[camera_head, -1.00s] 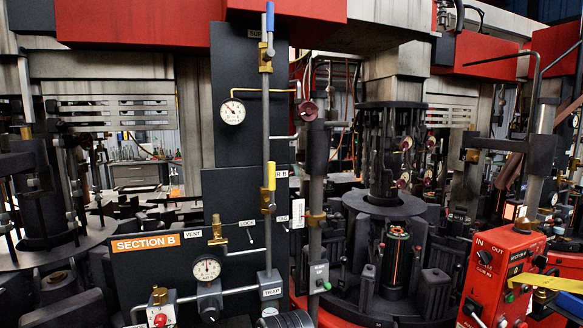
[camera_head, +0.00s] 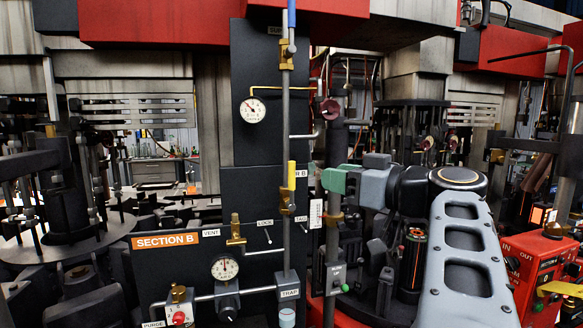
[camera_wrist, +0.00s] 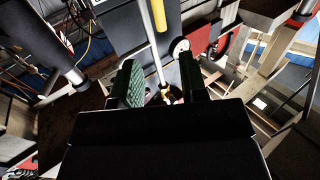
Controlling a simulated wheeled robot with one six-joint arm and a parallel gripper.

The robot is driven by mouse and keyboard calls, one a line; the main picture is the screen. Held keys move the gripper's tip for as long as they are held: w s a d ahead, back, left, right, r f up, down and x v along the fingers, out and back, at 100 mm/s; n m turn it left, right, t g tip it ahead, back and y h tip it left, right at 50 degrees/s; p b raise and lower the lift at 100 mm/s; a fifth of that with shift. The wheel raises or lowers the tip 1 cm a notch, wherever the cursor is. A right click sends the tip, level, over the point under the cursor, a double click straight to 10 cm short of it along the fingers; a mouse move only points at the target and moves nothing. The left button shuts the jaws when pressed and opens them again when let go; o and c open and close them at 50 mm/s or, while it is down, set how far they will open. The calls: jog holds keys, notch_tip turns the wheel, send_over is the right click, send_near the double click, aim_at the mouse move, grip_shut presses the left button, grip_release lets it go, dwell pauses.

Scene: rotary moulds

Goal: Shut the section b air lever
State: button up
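The section B panel (camera_head: 190,285) stands at the centre left in the head view. A yellow-handled lever (camera_head: 291,174) stands upright along its vertical pipe, above a brass valve body (camera_head: 287,200). A label ending in "R B" is beside it, partly hidden. My gripper (camera_head: 335,181) with green pads is just right of the yellow handle in the picture; I see no contact. In the wrist view my gripper (camera_wrist: 158,65) is open and empty, its two fingers apart. The yellow handle (camera_wrist: 160,14) and brass fitting (camera_wrist: 167,93) show beyond and between the fingers.
A blue-handled lever (camera_head: 291,12) is higher on the same pipe. Gauges (camera_head: 253,109), a brass vent valve (camera_head: 235,232) and a red knob (camera_head: 332,109) are close by. A red control box (camera_head: 537,262) stands at the right. A second vertical post is right of the panel.

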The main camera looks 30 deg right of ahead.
aim_at(294, 169)
jog(key=p+x, duration=0.3)
jog(key=x, duration=0.8)
jog(key=shift+w+a+p, duration=0.15)
jog(key=shift+w+p, duration=0.05)
jog(key=shift+p, duration=0.1)
jog(key=shift+c, duration=0.3)
grip_shut()
